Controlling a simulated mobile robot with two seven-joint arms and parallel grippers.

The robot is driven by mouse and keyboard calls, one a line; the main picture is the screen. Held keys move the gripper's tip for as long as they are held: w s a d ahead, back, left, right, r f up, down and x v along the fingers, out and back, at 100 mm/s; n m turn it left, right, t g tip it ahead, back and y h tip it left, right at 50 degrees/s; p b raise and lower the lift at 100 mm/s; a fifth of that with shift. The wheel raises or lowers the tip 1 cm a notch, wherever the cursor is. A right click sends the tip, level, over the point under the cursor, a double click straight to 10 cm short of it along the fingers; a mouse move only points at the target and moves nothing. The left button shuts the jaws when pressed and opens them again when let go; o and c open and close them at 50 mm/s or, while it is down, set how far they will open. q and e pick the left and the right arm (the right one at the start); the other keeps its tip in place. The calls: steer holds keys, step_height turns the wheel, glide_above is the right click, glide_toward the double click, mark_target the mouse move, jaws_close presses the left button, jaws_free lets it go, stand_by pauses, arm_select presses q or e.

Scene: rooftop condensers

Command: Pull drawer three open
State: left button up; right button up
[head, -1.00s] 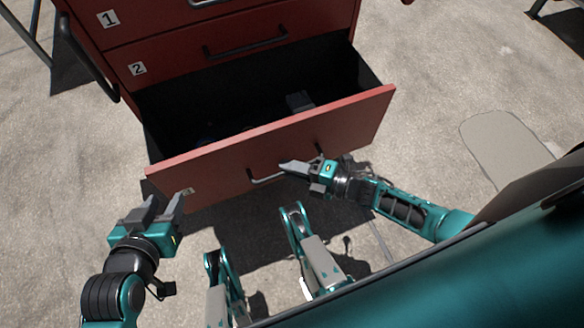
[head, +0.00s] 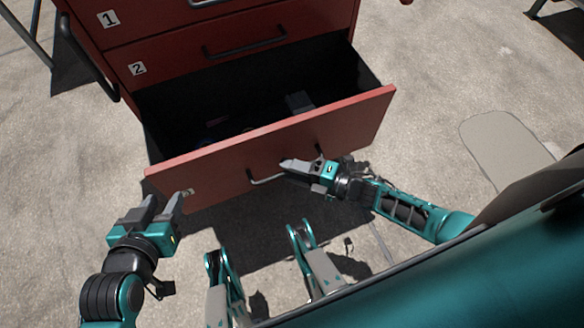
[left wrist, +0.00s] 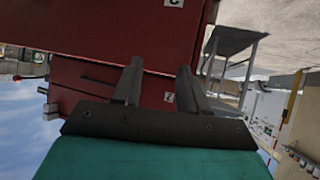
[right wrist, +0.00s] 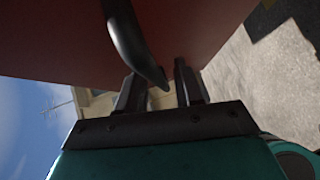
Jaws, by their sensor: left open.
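Drawer three (head: 350,122) is the lowest red drawer of the cabinet and stands far out, its dark inside showing from above. Its label (head: 189,192) is small and hard to read. Its dark bar handle (head: 262,180) is on the front face, partly hidden by my right gripper (head: 284,166). In the right wrist view the handle (right wrist: 128,40) curves down to the gap between my right fingers (right wrist: 158,80), which stand apart. I cannot tell whether they touch it. My left gripper (head: 166,203) is open and empty, just in front of the drawer's left end.
Drawer two (head: 180,62) and drawer one (head: 150,18) above are shut. A few small items (head: 299,101) lie in the open drawer. A dark side rail (head: 88,62) is on the cabinet's left. Bare concrete (head: 450,80) is clear on the right.

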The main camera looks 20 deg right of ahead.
arm_select(q)
steer(key=shift+s+a+r+p, duration=0.1)
steer(key=shift+a+r+p, duration=0.3)
steer(key=shift+p, duration=0.6)
arm_select(e)
steer(key=v, duration=1.2)
steer(key=shift+s+d, duration=0.25)
arm_select(q)
steer(key=shift+d, duration=0.1)
